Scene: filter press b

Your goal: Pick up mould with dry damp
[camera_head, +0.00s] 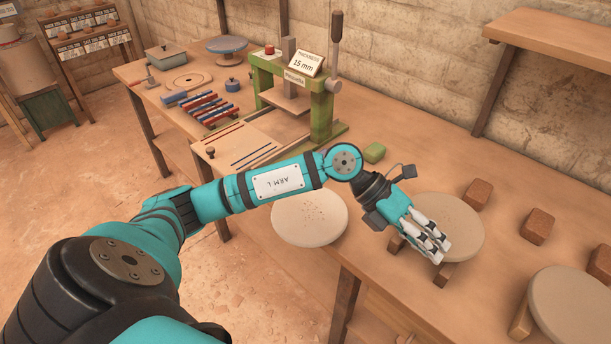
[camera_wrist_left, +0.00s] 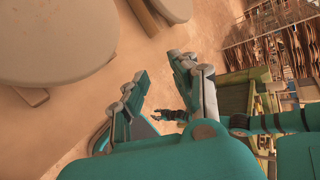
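Three round pale discs, which may be the moulds, show in the head view. A speckled one (camera_head: 310,217) lies at the table's front edge. A plainer tan one (camera_head: 462,222) rests on small wooden blocks. A third (camera_head: 578,305) is at the right edge, also on a block. I cannot tell which is dry or damp. My left gripper (camera_head: 436,246) is over the middle disc, fingers apart and empty; contact is unclear. In the left wrist view its fingers (camera_wrist_left: 160,92) stand apart. What looks like my right gripper (camera_wrist_left: 172,116) is small and distant there.
A green press (camera_head: 322,112) with a "15 mm" sign stands behind my left arm. A wooden shelf (camera_head: 560,38) hangs at upper right.

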